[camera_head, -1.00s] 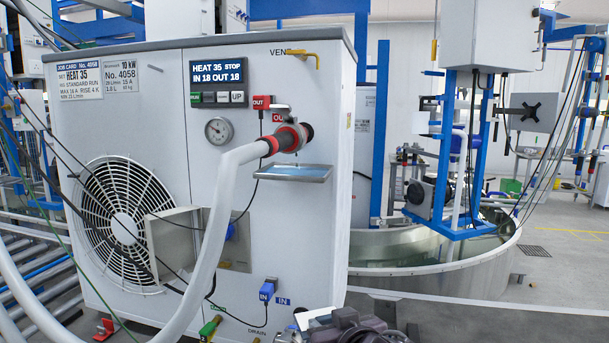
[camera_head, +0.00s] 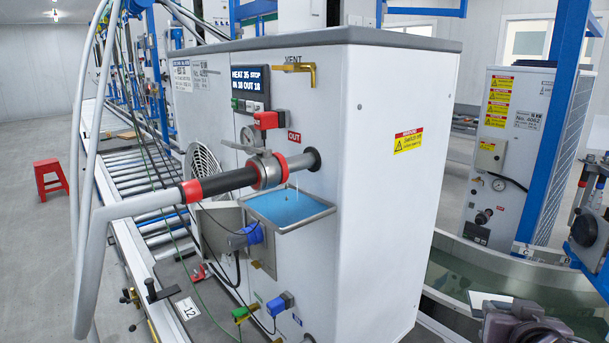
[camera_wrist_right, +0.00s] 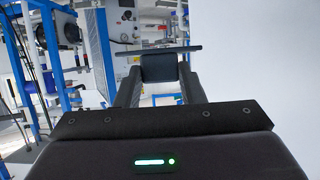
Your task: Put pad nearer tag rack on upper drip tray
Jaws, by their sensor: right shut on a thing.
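The upper drip tray (camera_head: 313,222) is a shallow metal tray on the front of the white heat unit, below the OUT valve. Its inside is bright blue, and thin drops fall into it from the valve joint. My right gripper (camera_head: 508,308) is at the bottom right of the head view, well to the right of the tray and apart from it. It is shut on a thin, flat pad, whose pale face (camera_head: 484,299) shows partly. In the right wrist view the pad (camera_wrist_right: 158,50) is nearly edge-on across the fingertips. The tag rack cannot be made out. My left gripper is not in view.
The white unit's side wall (camera_head: 385,190) stands between my right gripper and the tray. A thick hose (camera_head: 140,207) runs left from the OUT valve (camera_head: 268,168). A water tank (camera_head: 450,285) lies behind the gripper. A red stool (camera_head: 50,178) stands far left.

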